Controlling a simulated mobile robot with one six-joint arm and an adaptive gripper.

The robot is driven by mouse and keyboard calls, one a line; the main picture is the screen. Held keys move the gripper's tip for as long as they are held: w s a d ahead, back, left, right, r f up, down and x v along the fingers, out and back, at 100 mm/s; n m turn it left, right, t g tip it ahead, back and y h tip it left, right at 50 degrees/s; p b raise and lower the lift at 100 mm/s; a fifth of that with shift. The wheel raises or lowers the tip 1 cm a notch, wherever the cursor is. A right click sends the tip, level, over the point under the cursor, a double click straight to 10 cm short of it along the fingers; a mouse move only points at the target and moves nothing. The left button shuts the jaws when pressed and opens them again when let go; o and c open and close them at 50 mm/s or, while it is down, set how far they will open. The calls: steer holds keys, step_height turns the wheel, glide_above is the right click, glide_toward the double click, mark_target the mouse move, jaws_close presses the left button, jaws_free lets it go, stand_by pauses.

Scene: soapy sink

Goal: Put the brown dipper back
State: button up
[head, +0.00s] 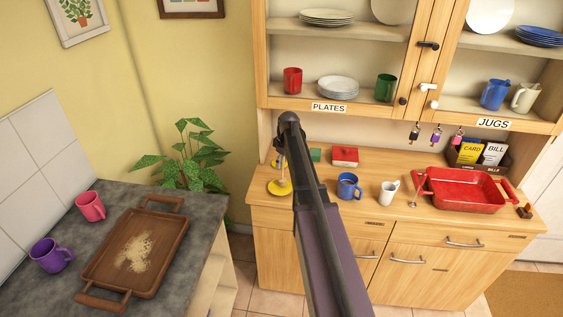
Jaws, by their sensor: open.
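I cannot make out a brown dipper for certain in the head view. A small dark brown object (525,211) lies at the right end of the wooden sideboard top, beside the red tray; its shape is too small to tell. A thin upright piece (413,191) stands just left of the red tray; what it is cannot be told. My arm rises through the middle of the view in front of the sideboard, and its upper joint hides part of the back. My gripper does not show.
The sideboard top (353,221) holds a yellow-based stand (280,187), a red box (345,155), a blue mug (348,186), a white jug (389,193) and a red tray (466,189). A wooden tray (177,243) and two mugs sit on the grey counter. Key tags hang under the cupboard.

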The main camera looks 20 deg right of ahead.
step_height(320, 180, up, 12)
steer(key=s+d+p, duration=0.1)
steer(key=p, duration=1.1)
steer(key=shift+s, duration=0.25)
stand_by(0.4)
steer(key=s+a+m+g+h, duration=0.1)
steer(key=s+a+m, duration=0.5)
steer(key=s+a, duration=1.7)
steer(key=shift+s+a+m, duration=0.3)
steer(key=shift+s+m, duration=0.1)
steer(key=shift+s, duration=0.5)
steer(key=shift+f, duration=0.2)
step_height(320, 180, down, 11)
steer(key=b, duration=1.1)
